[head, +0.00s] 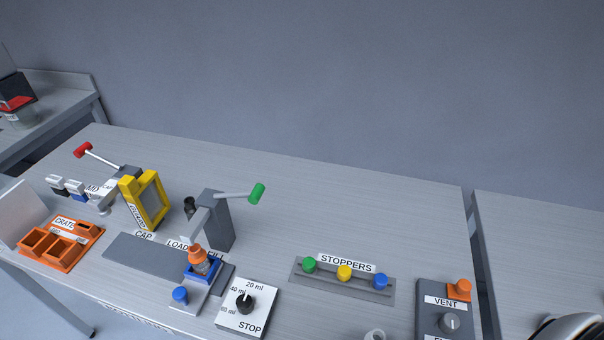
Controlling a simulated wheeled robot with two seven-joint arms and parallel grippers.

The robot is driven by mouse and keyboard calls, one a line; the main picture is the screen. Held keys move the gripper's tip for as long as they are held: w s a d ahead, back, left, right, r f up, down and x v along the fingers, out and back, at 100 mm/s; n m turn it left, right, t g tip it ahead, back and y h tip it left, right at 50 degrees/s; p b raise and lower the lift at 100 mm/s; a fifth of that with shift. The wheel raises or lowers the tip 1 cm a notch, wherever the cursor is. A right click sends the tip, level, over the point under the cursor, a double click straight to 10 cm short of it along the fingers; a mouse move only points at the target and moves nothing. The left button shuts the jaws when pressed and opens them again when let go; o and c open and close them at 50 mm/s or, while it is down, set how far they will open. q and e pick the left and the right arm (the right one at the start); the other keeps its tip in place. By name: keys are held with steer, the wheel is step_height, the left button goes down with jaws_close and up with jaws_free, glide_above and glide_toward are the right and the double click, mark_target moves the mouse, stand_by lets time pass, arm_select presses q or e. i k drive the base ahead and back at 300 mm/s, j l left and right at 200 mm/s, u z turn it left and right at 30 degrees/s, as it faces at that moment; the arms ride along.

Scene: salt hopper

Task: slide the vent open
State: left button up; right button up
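The vent panel (429,318) is a dark grey box at the lower right, cut off by the bottom edge. It bears a white VENT label (446,302). An orange knob on an orange block (459,289) sits at its back right corner. A round grey knob (449,322) with a light mark is on its top below the label. A second label under it is cut off. I cannot tell from this view whether the vent is open or shut. Neither gripper shows in the head view.
A stopper rack (343,285) with green, yellow and blue stoppers stands left of the panel. Further left are a dial box (245,309), a filling post with a green-handled lever (220,220), a yellow guard (145,202) and an orange crate (60,246). Bench behind the panel is clear.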

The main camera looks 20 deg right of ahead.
mark_target(461, 291)
steer(key=z, duration=0.45)
steer(key=l+z, duration=0.15)
steer(key=z, duration=0.3)
steer(key=l+z, duration=0.1)
steer(key=z, duration=0.3)
steer(key=l+z, duration=0.1)
steer(key=z, duration=0.35)
